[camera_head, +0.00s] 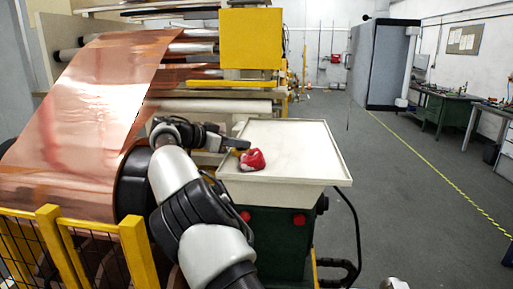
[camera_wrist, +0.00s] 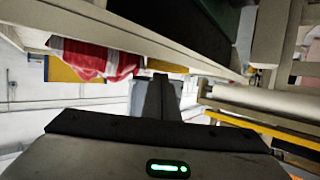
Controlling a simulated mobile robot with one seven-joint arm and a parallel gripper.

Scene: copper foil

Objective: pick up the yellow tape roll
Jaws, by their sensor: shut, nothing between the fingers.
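I cannot make out a yellow tape roll for certain in either view. In the head view a small yellowish-brown patch (camera_head: 236,152) shows beside my fingertips, at the left of a red thing; I cannot tell what it is. My gripper (camera_head: 242,144) reaches from the left over the left rim of the white tray (camera_head: 298,149). In the wrist view its dark fingers (camera_wrist: 156,98) are together with nothing between them. The wrist view is turned over, and a yellow-orange area (camera_wrist: 62,71) shows behind the red thing there.
The crumpled red thing (camera_head: 252,160) with a white part lies at the tray's left side, close to my fingers; it also shows in the wrist view (camera_wrist: 95,60). The rest of the tray is bare. A copper foil machine (camera_head: 90,100) stands left, and open floor (camera_head: 400,190) lies right.

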